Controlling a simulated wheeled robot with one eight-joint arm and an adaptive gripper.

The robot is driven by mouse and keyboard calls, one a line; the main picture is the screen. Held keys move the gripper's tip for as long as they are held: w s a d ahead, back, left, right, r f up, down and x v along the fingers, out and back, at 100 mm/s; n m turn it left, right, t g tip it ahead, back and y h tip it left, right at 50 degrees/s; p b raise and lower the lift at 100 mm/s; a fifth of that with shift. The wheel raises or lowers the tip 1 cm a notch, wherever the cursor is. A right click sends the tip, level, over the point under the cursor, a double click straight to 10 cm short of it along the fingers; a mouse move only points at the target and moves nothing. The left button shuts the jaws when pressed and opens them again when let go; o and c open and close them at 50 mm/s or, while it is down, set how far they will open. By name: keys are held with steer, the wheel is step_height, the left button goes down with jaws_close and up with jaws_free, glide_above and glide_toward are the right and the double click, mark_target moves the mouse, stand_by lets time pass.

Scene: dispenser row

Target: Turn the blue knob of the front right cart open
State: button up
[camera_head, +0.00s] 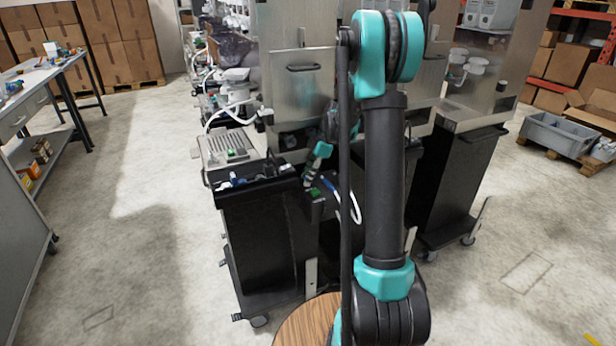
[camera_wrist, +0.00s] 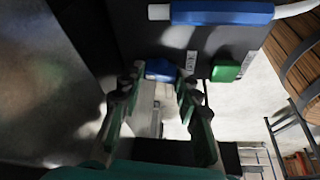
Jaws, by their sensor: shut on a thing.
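In the wrist view the blue knob (camera_wrist: 160,69) sits on the dark panel of the cart (camera_wrist: 130,30), between the tips of my gripper (camera_wrist: 160,78). The two fingers are closed in on either side of the knob, and part of it is hidden by them. A green knob (camera_wrist: 226,71) is to the right of it, with a small white label by each. In the head view my arm stands in front of the cart (camera_head: 268,240), and the blue knob cannot be made out clearly there.
A blue connector (camera_wrist: 222,12) with a white hose lies above the knobs in the wrist view. In the head view a second black cart (camera_head: 458,180) stands to the right and a workbench (camera_head: 30,85) to the left. The floor on both sides is clear.

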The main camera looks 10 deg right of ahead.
stand_by(0.4)
steer(key=o, duration=1.1)
